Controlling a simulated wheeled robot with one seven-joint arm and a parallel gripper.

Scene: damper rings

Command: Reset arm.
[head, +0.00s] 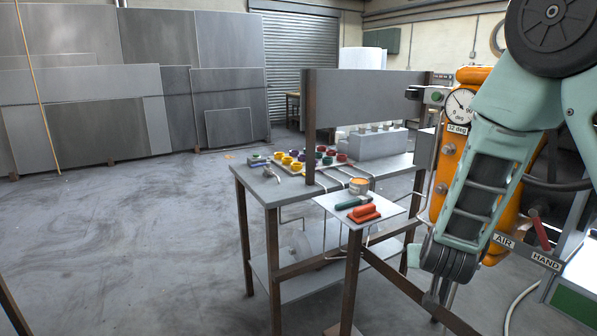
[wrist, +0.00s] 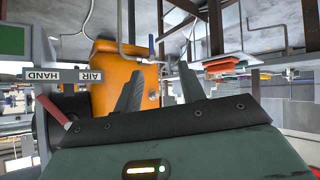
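My arm comes down the right side of the head view, its teal links in front of an orange machine body (head: 479,76). My gripper (head: 438,300) hangs low at the arm's end, beside the small stand and below its top. In the wrist view, my gripper (wrist: 160,82) has its two dark fingers spread apart with nothing between them. The orange body (wrist: 112,75) lies behind the left finger there, and that view looks upside down. I cannot tell the exact gap between fingers and body.
A round dial (head: 460,104) and an AIR/HAND plate (head: 527,252) with a red lever (head: 541,235) are close to my arm. A grey bench (head: 262,190) holds coloured rings (head: 297,160). A small stand (head: 325,203) bears a red block (head: 364,213). Open floor lies left.

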